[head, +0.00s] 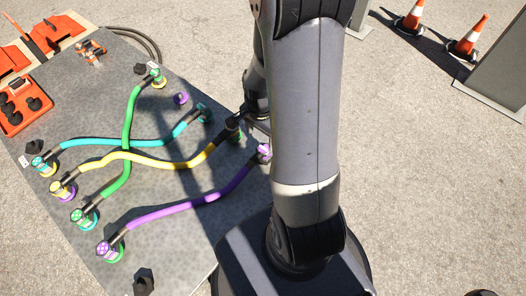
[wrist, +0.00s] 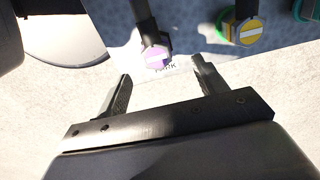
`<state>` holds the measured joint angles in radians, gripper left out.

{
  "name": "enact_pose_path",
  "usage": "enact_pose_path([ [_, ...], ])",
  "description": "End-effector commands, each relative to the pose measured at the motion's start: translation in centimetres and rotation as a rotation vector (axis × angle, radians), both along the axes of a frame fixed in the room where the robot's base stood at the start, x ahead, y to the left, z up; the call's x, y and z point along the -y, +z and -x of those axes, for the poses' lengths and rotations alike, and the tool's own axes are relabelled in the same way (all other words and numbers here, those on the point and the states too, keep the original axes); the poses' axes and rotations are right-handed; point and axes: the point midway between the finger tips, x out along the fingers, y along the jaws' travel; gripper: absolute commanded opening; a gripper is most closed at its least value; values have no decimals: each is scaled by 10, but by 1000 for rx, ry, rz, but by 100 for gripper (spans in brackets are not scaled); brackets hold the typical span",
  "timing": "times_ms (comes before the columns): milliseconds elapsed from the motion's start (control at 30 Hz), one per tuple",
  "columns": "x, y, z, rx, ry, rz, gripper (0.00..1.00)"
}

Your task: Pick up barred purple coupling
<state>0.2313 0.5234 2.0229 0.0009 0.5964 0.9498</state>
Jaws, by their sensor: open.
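A purple-faced coupling (wrist: 157,60) with a black body shows in the wrist view, between and just beyond my fingertips; a pale mark crosses its face, too small to read surely as a bar. In the head view a purple coupling (head: 264,151) sits at the right end of the purple cable (head: 190,203), by the table's right edge and partly behind my arm. My gripper (wrist: 161,72) is open and empty, its two dark fingers apart. In the head view my arm hides most of it.
A yellow barred coupling (wrist: 249,31) sits right of the purple one. Yellow, teal and green cables lie across the grey table (head: 60,120). Another purple-faced coupling (head: 104,248) is at the cable's left end. An orange tray (head: 24,108) stands at left. Paved ground lies right.

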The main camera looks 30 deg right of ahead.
Motion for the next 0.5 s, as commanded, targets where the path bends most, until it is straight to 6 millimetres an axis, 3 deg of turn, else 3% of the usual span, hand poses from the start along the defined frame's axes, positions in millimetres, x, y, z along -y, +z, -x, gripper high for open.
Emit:
enact_pose_path([
  [100, 0, -23, 1, -4, 2, -1, 67],
  [367, 1, -44, 2, -2, 3, 0, 67],
  [500, 4, -67, 7, -2, 4, 0, 67],
])
